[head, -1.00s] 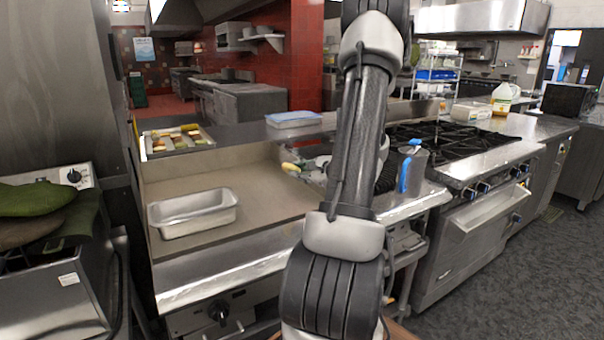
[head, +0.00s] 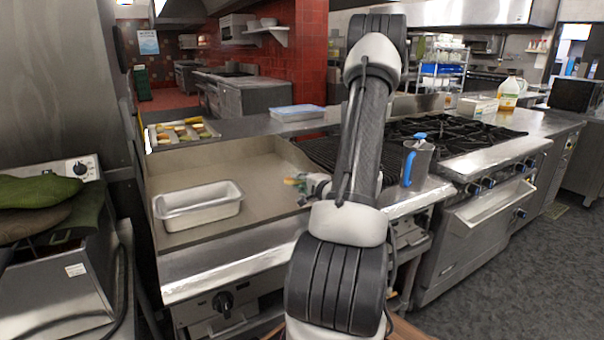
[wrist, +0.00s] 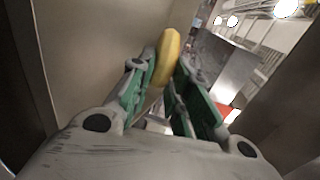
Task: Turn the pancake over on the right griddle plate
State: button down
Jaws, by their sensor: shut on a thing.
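The piece sticks out past the green finger pads in the wrist view. In the head view my gripper (head: 297,186) is small and partly behind my arm, over the right part of the cooking top. A smooth tan griddle plate (head: 255,165) lies on the left. A dark ribbed plate (head: 325,152) lies to its right, partly hidden by my arm. I cannot tell how high the pancake is above the plates.
A metal pan (head: 198,207) stands on the smooth plate's left. A tray of food pieces (head: 182,133) and a blue-lidded container (head: 297,113) sit behind. A metal jug with blue handle (head: 418,162) stands right of my arm, before the burners (head: 445,135).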

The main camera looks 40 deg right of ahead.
jog(key=shift+f, duration=0.35)
jog(key=c, duration=1.3)
grip_release()
jog(key=shift+o, duration=0.2)
jog(key=shift+v, duration=5)
